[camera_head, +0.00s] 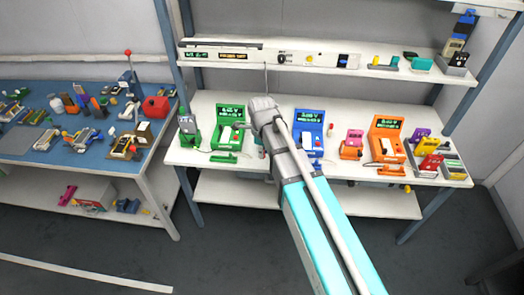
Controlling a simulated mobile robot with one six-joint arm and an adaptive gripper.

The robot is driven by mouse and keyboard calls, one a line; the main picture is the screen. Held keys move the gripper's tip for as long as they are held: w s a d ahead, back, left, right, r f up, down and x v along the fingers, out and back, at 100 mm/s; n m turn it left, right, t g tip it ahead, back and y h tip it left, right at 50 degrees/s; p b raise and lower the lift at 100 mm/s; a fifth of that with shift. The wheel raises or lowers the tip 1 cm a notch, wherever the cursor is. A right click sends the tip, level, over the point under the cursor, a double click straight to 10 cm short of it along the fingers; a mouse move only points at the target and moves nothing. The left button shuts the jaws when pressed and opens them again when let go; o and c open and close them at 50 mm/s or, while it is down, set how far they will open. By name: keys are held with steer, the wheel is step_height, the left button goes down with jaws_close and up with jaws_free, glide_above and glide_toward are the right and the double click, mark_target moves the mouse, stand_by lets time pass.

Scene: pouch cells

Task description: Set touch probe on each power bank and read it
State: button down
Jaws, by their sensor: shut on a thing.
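Three tester stations stand on the white bench: a green one (230,116), a blue one (308,122) and an orange one (386,129), each with a lit green display. A pale flat power bank (225,134) sits in the green station, another (306,140) in the blue one and another (387,147) in the orange one. My arm reaches over the bench between green and blue.
A shelf (300,58) with a strip of instruments runs above the bench. Coloured packs (428,162) are stacked at the bench's right end. A blue-topped table (75,145) crowded with tools stands at left. The floor (110,240) in front is clear.

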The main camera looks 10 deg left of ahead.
steer(key=shift+w+r, duration=0.1)
steer(key=shift+r, duration=0.15)
steer(key=w+d, duration=0.1)
steer(key=w, duration=0.6)
steer(key=shift+w, duration=0.35)
stand_by(0.5)
steer(key=w+d, duration=0.1)
steer(key=w, duration=0.6)
steer(key=shift+w, duration=0.4)
steer(key=w+d, duration=0.1)
steer(key=w, duration=0.6)
steer(key=shift+w, duration=0.4)
steer(key=shift+d+f, duration=0.1)
steer(key=shift+f, duration=0.1)
stand_by(0.4)
